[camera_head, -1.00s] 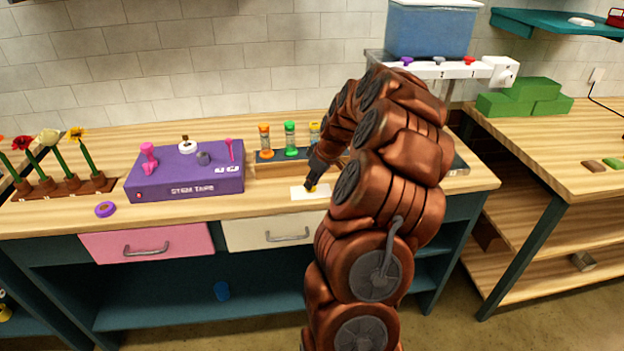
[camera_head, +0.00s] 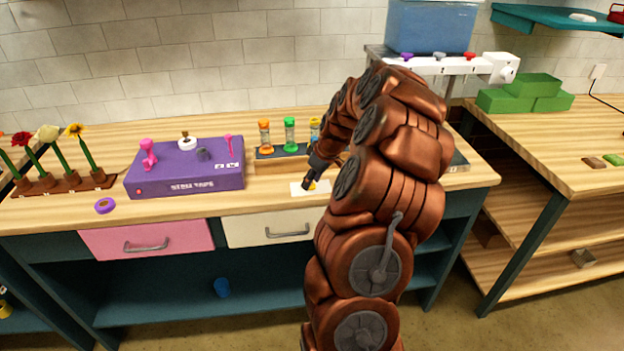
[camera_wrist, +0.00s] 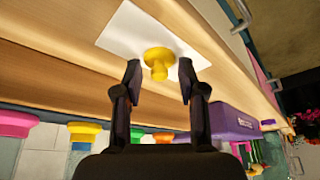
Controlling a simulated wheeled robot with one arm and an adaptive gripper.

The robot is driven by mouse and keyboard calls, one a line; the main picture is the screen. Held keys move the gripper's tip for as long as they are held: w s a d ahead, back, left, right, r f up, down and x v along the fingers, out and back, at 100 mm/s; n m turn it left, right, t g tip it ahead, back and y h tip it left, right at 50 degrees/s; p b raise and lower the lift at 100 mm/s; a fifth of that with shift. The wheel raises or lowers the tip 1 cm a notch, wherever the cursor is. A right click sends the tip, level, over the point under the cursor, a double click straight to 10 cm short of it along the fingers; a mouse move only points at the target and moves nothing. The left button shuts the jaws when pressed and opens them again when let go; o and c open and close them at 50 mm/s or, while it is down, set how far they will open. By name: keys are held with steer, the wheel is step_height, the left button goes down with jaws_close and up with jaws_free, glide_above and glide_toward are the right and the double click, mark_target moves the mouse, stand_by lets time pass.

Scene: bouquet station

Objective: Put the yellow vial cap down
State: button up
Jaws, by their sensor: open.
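The yellow vial cap (camera_wrist: 158,61) lies on a white card (camera_wrist: 122,38) on the wooden bench in the wrist view. Its narrow stem points toward my gripper (camera_wrist: 160,76). My gripper is open, with one finger on each side of the cap's stem and a gap showing at both sides. In the head view my gripper (camera_head: 309,183) is low over the white card (camera_head: 298,189), and the cap is mostly hidden there.
A rack with several vials (camera_head: 290,136) stands just behind the card. The purple stem tape box (camera_head: 185,170) is to the left, with a purple tape roll (camera_head: 104,205) in front. Flowers in a wooden holder (camera_head: 62,188) stand at the far left.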

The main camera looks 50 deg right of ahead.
steer(key=a+b+v, duration=0.1)
steer(key=b+v, duration=0.2)
steer(key=v, duration=0.9)
steer(key=s+a+r+n+g+y, duration=0.1)
steer(key=s+a+g, duration=0.1)
steer(key=a, duration=1.1)
steer(key=s+a+g, duration=0.1)
steer(key=s+a, duration=0.1)
steer(key=a, duration=1.2)
steer(key=s+a+f+m+g, duration=0.1)
steer(key=s+a+f, duration=0.1)
steer(key=s, duration=0.5)
steer(key=s+a+f+g+h, duration=0.1)
steer(key=s+a+f, duration=0.1)
steer(key=s+a, duration=0.3)
steer(key=s+a+f+m+g, duration=0.1)
steer(key=s+a, duration=0.2)
steer(key=s, duration=0.6)
steer(key=shift+a+f+m+h, duration=0.15)
steer(key=shift+f+m+h, duration=0.15)
steer(key=shift+f, duration=0.1)
